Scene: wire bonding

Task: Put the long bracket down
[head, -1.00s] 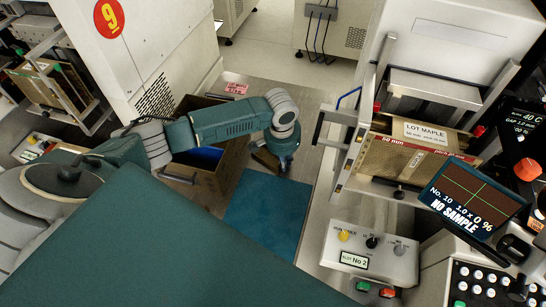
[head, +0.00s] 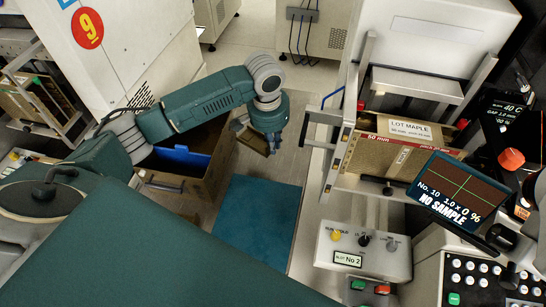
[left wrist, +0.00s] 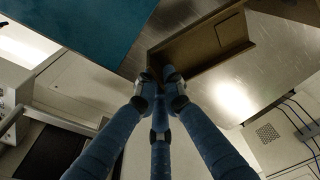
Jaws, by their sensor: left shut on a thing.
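In the head view, the left gripper (head: 272,150) points down above the floor, just right of the brown open box. Part of the bracket (head: 250,138) shows to its left, partly hidden by the wrist. The bracket seems clear of the floor, but its height is hard to tell. My right gripper is not in view.
The brown box (head: 212,172) stands open with a blue thing (head: 183,156) inside. A blue mat (head: 258,222) lies on the floor nearer me. A machine with a metal frame and a LOT MAPLE box (head: 412,131) stands right.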

